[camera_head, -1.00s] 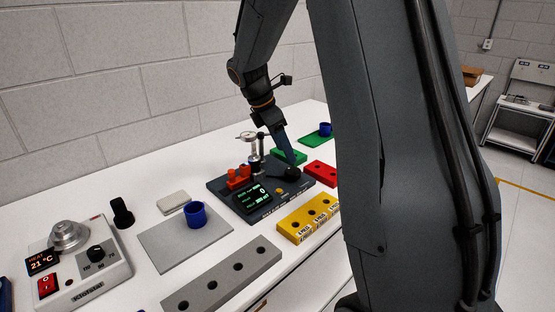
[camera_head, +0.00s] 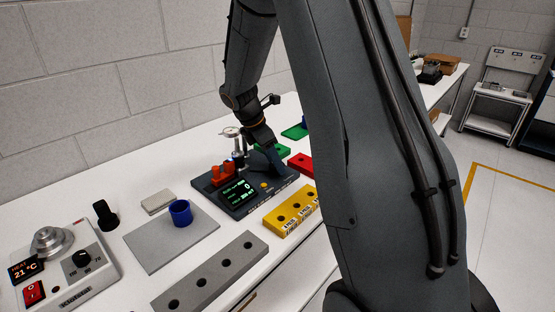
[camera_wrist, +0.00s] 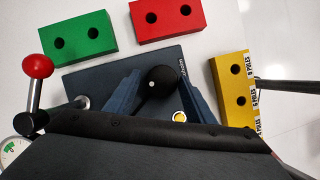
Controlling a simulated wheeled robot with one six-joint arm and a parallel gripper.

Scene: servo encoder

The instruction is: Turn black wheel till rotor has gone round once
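The black wheel (camera_wrist: 163,80) with a white dot shows in the wrist view on a dark slate device (camera_wrist: 85,72). My gripper (camera_wrist: 160,84) has one finger on each side of the wheel, with a narrow gap seeming to show. In the head view my gripper (camera_head: 268,158) is low over the right part of the device (camera_head: 282,184) and hides the wheel. The device's green-lit display (camera_head: 239,193) shows a 0; its smaller text is unclear. I cannot make out the rotor.
A dial gauge (camera_head: 231,132) and red-orange part (camera_head: 222,175) stand close to my gripper. A grey plate with a blue cup (camera_head: 181,213) is left.

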